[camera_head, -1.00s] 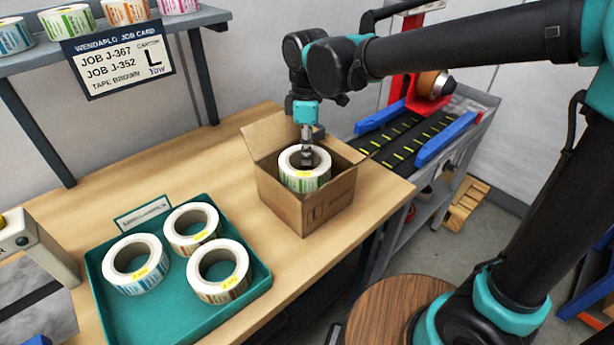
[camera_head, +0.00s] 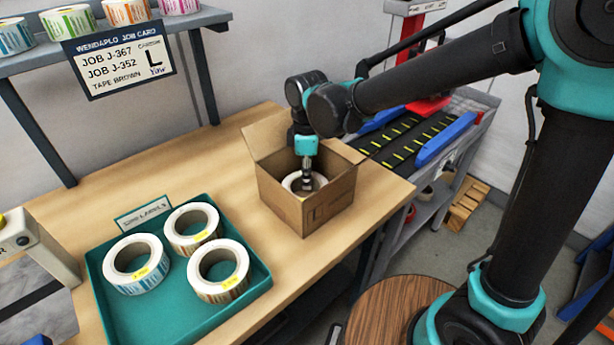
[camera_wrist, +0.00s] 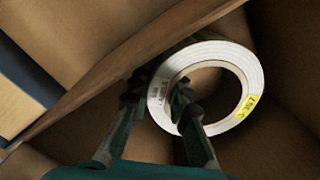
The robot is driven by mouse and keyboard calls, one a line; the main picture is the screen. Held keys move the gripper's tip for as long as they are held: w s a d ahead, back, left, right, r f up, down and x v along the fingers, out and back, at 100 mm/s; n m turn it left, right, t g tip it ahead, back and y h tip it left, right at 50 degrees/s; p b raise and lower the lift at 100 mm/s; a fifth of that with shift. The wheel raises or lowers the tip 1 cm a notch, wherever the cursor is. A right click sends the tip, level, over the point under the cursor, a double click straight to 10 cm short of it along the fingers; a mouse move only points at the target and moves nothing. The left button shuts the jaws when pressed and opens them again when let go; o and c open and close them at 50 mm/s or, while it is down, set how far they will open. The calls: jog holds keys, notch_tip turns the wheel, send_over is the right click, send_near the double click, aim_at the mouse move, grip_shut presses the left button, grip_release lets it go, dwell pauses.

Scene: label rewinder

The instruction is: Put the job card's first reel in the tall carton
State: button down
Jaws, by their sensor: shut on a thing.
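The open cardboard carton (camera_head: 281,205) stands on the wooden table, flaps up. My gripper (camera_head: 307,183) reaches down inside it, shut on a white label reel (camera_head: 291,182). In the wrist view my gripper (camera_wrist: 157,92) has one finger in the reel's core and one outside, pinching the wall of the reel (camera_wrist: 212,128). The job card (camera_head: 118,66) reads J-367, then J-352, carton L, tape brown.
A teal tray (camera_head: 165,318) left of the carton holds three reels (camera_head: 137,264) with yellow tags. A shelf (camera_head: 30,62) with more reels is above at the back left. A conveyor (camera_head: 410,140) with blue rails lies right of the carton.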

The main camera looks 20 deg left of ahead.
jog(key=c, duration=1.4)
grip_release()
jog(key=shift+c, duration=0.2)
notch_tip(320, 180, up, 12)
